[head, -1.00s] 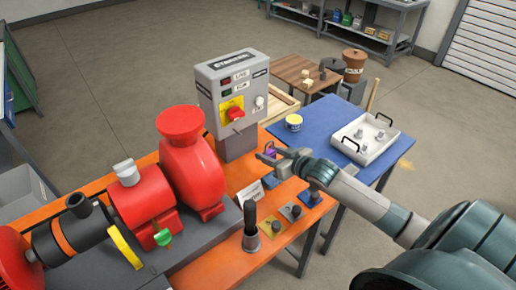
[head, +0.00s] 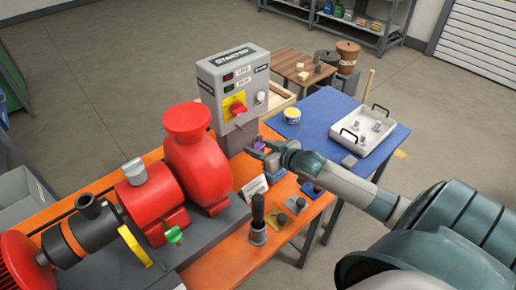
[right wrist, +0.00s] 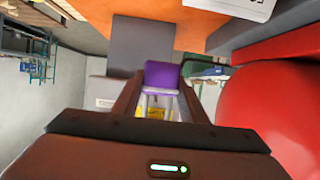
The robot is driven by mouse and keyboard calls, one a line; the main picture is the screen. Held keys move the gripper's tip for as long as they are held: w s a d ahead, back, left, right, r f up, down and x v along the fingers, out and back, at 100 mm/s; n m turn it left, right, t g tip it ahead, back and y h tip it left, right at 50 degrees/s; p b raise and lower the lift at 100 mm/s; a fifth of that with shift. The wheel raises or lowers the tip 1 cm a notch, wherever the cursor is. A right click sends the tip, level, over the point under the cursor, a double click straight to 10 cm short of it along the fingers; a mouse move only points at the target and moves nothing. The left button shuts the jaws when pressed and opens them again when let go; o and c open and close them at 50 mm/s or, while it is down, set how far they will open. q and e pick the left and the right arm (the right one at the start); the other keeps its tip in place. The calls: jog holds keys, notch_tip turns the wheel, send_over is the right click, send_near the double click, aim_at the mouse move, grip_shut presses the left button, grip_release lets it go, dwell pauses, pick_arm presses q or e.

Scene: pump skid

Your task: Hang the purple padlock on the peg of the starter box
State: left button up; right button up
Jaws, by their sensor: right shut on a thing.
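The purple padlock (right wrist: 162,75) is held between the two fingers of my right gripper (right wrist: 160,98), with its pale shackle legs showing between them. In the head view the padlock (head: 259,144) is a small purple patch at the tips of my right gripper (head: 258,149). The grey starter box (head: 222,84) stands on a post, with a red knob on a yellow plate. My right gripper is just right of the post, below the box front. I cannot clearly make out the peg or whether the padlock touches it. My left gripper is not in view.
The red pump (head: 195,165) stands left of the gripper on the orange bench (head: 213,262). A white sign (head: 253,187) and small padlock stands sit in front. A blue table (head: 325,112) with a white tray (head: 350,143) lies to the right.

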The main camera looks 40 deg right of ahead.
jog(key=shift+w+a+f+b, duration=0.1)
jog(key=shift+w+b, duration=0.6)
jog(key=shift+w, duration=0.3)
jog(key=shift+w+a+f+b, duration=0.1)
jog(key=shift+w+b, duration=0.6)
jog(key=shift+w, duration=0.3)
jog(key=b+x, duration=0.1)
jog(key=x, duration=0.1)
jog(key=r+b+x, duration=0.1)
jog(key=x, duration=0.2)
jog(key=shift+w+b, duration=0.2)
jog(key=shift+b, duration=0.2)
jog(key=shift+w+f, duration=0.1)
jog(key=shift+w, duration=0.05)
jog(key=shift+f, duration=0.1)
jog(key=o, duration=1.2)
